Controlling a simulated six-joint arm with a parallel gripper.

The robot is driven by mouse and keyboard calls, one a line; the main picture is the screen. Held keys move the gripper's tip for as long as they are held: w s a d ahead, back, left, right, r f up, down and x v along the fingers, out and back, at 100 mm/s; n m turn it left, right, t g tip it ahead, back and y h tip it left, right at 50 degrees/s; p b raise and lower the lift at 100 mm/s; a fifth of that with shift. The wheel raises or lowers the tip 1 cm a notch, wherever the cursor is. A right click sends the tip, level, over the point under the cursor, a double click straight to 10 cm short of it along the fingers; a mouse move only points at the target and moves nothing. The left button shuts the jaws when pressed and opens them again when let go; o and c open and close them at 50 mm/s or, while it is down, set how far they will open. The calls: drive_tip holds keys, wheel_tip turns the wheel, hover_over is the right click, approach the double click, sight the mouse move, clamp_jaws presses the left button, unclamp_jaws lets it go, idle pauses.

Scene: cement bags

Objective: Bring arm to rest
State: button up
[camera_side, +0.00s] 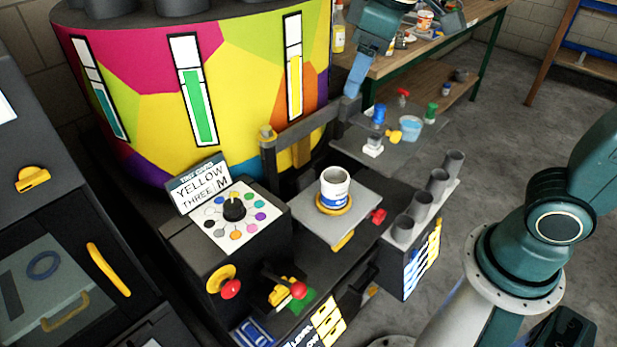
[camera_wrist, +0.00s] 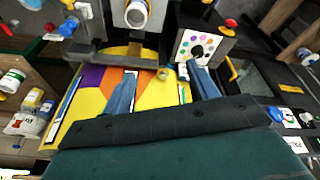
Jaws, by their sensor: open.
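My gripper (camera_side: 356,78) is at the top of the side view, raised in front of the big multicoloured drum (camera_side: 235,70), near the workbench. Only part of it shows there, and the upper arm runs out of the frame. In the wrist view its two blue fingers (camera_wrist: 163,85) are spread apart with nothing between them. The drum lies behind them in that view. A white and blue can (camera_side: 335,189) stands upright on a grey platform (camera_side: 312,222), apart from the gripper. The can also shows in the wrist view (camera_wrist: 137,13).
A dial panel (camera_side: 236,219) with a "YELLOW THREE M" sign stands left of the platform. Grey cups (camera_side: 421,205) and a shelf with small coloured items (camera_side: 378,147) stand right. A cluttered workbench (camera_side: 440,45) is behind; floor beyond is clear.

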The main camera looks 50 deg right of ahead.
drive_tip(key=s+d+f+m+t, duration=0.1)
drive_tip(key=s+d+m, duration=0.1)
drive_tip(key=s, duration=0.5)
drive_tip(key=s+d+f+m+t, duration=0.1)
drive_tip(key=s+d+f+m, duration=0.1)
drive_tip(key=s+d, duration=0.2)
drive_tip(key=s, duration=0.3)
drive_tip(key=shift+f+m+h, duration=0.15)
drive_tip(key=shift+m+h, duration=0.15)
drive_tip(key=shift+d, duration=0.1)
drive_tip(key=shift+c, duration=0.2)
